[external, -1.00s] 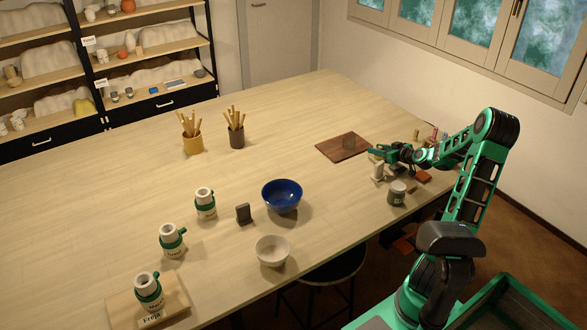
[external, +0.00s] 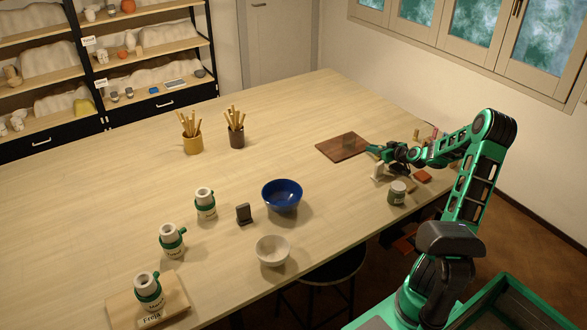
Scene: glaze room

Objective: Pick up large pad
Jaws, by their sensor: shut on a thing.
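My gripper (external: 373,150) is at the right side of the table, low, beside the right edge of a reddish-brown board (external: 332,149). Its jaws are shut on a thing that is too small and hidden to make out. A small dark grey block (external: 348,139) shows on the board, just left of the fingertips. I cannot tell which thing is the large pad.
A white upright piece (external: 377,171) and a lidded grey-green jar (external: 396,193) stand close to my gripper. A blue bowl (external: 282,196), a pale bowl (external: 272,251) and a dark block (external: 244,214) are further left.

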